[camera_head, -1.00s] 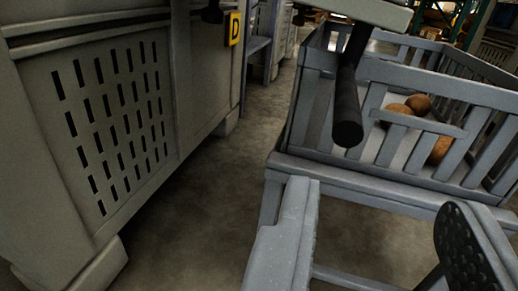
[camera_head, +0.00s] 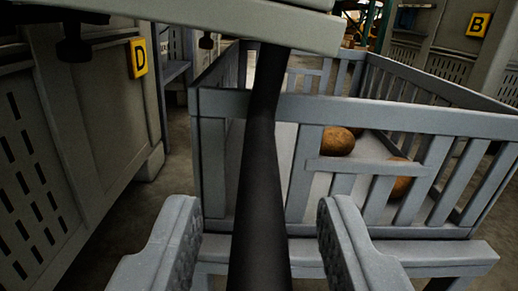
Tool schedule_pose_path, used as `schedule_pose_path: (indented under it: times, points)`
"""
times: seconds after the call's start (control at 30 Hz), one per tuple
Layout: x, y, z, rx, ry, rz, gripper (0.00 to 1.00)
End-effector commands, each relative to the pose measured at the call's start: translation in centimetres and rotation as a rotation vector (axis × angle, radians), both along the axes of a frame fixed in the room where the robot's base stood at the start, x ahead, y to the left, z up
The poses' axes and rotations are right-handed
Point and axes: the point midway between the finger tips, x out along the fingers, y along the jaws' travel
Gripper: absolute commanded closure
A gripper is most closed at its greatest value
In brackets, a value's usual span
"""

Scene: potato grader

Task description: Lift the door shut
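A grey flat panel (camera_head: 215,22), which looks like the door, crosses the top of the view, slightly tilted. Most of it is cut off by the upper edge. A thick black bar (camera_head: 262,150) runs from under the panel down towards me and leaves through the bottom edge. My gripper (camera_head: 258,205) is open, one grey finger with a dark ribbed pad on each side of the bar. Gaps show between the bar and both fingers, so neither appears to touch it. The bar's near end is out of view.
A grey slatted crate (camera_head: 390,115) with several potatoes (camera_head: 337,141) stands straight ahead behind the bar. A grey cabinet with slots and a yellow D sign (camera_head: 138,58) stands left. A yellow B sign (camera_head: 478,25) is at back right. Floor shows between cabinet and crate.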

Motion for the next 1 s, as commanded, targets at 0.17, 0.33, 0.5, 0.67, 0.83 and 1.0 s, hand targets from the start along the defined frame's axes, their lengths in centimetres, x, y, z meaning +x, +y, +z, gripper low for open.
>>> schedule_pose_path:
  times: [0.17, 0.33, 0.5, 0.67, 0.83, 1.0]
  points:
    - [1.5, 0.1, -0.1, 0.0, 0.001, 0.0, 0.62]
    - [1.8, 0.1, -0.1, 0.001, 0.003, 0.0, 0.62]
    - [1.8, 0.1, -0.1, 0.001, 0.003, 0.0, 0.62]
    - [1.8, 0.1, -0.1, 0.001, 0.002, 0.0, 1.0]
    - [1.8, -1.1, 0.0, -0.001, 0.002, -0.007, 1.0]
    - [2.2, -0.8, 0.7, -0.022, 0.001, -0.011, 1.0]
